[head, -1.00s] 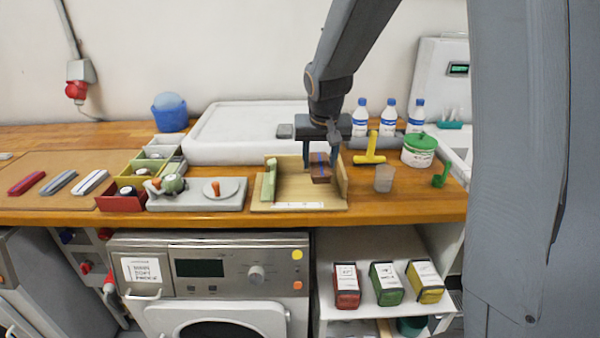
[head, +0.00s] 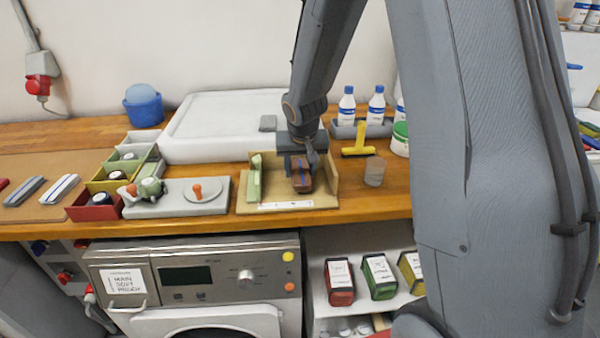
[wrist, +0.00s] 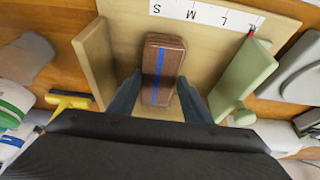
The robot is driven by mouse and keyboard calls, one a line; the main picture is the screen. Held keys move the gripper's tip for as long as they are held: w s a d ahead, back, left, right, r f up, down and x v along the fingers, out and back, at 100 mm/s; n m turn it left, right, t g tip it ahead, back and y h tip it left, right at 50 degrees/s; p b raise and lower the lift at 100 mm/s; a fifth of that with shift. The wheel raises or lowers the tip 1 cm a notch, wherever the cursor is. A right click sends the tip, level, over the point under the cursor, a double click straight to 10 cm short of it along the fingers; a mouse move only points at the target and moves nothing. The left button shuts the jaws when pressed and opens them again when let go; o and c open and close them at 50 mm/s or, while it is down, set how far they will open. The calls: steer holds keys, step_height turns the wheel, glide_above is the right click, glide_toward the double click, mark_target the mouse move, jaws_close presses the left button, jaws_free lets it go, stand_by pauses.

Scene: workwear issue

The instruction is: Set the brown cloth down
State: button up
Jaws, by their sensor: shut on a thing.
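The brown cloth (head: 302,183) is a folded bundle with a blue stripe. My gripper (head: 299,168) is shut on it, over the wooden sizing tray (head: 272,198). In the wrist view the brown cloth (wrist: 164,58) sits between the two fingers of my gripper (wrist: 160,98), in front of the S, M, L scale (wrist: 205,14). The pale green slider (wrist: 243,80) is on the right there, apart from the cloth. The cloth's underside is hidden, so I cannot tell whether it touches the tray floor.
A yellow squeegee-like tool (head: 364,140) and a clear cup (head: 374,172) stand right of the tray. A large white tray (head: 215,140) is behind. Bottles (head: 346,104) stand at the back right.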

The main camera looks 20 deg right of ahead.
steer(key=shift+f, duration=0.8)
steer(key=shift+f, duration=0.1)
steer(key=o, duration=1)
steer(key=shift+o, duration=0.2)
steer(key=shift+r, duration=0.5)
steer(key=b+v, duration=0.2)
steer(key=v, duration=0.9)
steer(key=s+f+n+g, duration=0.1)
steer(key=s+f, duration=0.2)
steer(key=s, duration=0.6)
steer(key=s+f+n+g, duration=0.1)
steer(key=s+f, duration=0.3)
steer(key=s, duration=0.6)
steer(key=shift+s+a+f+g+y, duration=0.3)
steer(key=shift+s+a+g+y, duration=0.1)
steer(key=shift+a+g, duration=0.1)
